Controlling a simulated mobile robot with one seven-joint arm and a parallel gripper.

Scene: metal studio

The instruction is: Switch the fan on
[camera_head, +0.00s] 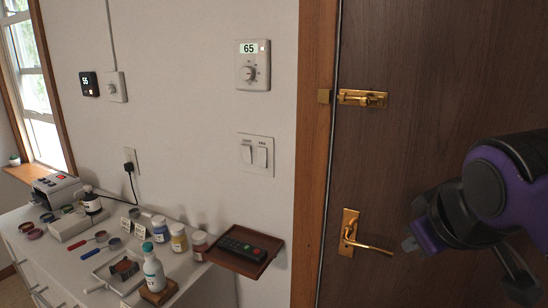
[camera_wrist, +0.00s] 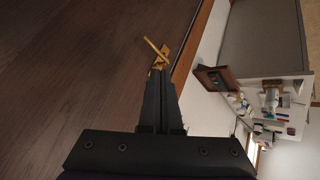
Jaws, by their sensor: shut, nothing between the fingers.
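A white wall plate (camera_head: 256,155) with two rocker switches is on the wall left of the door frame. Each rocker has a small label above it; the right label looks like "FAN", but it is too small to be sure. The right rocker (camera_head: 262,157) and the left rocker (camera_head: 246,153) seem to sit at different tilts. No fan is in view. My gripper (camera_head: 408,244) is in front of the door, to the right of and lower than the plate, well apart from it. In the wrist view its fingers (camera_wrist: 160,76) are together and empty.
A thermostat (camera_head: 252,65) reading 65 is above the plate. A brown tray (camera_head: 245,252) with a remote (camera_head: 249,243) juts out below it. The door's brass handle (camera_head: 350,233) and bolt (camera_head: 362,98) stick out. A cluttered white cabinet (camera_head: 75,248) stands left.

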